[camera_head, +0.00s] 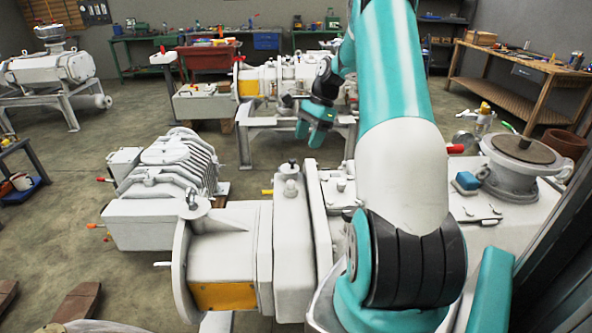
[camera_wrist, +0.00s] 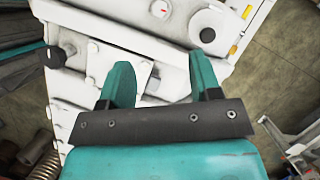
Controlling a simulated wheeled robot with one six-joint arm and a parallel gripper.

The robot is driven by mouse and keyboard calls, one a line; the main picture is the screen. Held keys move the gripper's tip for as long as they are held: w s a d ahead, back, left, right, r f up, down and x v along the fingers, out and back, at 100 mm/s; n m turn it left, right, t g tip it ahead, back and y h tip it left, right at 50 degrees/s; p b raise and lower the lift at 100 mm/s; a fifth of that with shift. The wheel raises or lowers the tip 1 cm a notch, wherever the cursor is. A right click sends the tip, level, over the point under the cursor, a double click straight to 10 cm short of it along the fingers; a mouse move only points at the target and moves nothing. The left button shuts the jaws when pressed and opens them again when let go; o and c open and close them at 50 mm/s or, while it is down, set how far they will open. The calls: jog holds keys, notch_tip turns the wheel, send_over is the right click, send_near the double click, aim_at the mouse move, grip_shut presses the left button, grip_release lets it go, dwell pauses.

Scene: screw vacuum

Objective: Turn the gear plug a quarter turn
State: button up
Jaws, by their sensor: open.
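My gripper (camera_wrist: 160,75) is open in the wrist view, with two teal fingers apart and nothing visible between them but white machine casing. In the camera_head view my gripper (camera_head: 314,133) hangs in mid-picture, in front of the white pump on a stand. The wrist view shows a round dark fitting (camera_wrist: 207,35) on the casing above the right finger and a black knob (camera_wrist: 54,57) to the left. Several small pale bolts or plugs lie near the left finger. I cannot tell which fitting is the gear plug.
A large white vacuum machine (camera_head: 290,250) fills the foreground. A ribbed white unit (camera_head: 165,185) stands on the floor to the left. The white pump on its stand (camera_head: 285,75) is behind. A wooden workbench (camera_head: 520,62) is at the right. Floor at left is partly clear.

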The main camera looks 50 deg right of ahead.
aim_at(292, 182)
jog(key=x, duration=1.4)
jog(key=shift+p, duration=0.4)
grip_shut()
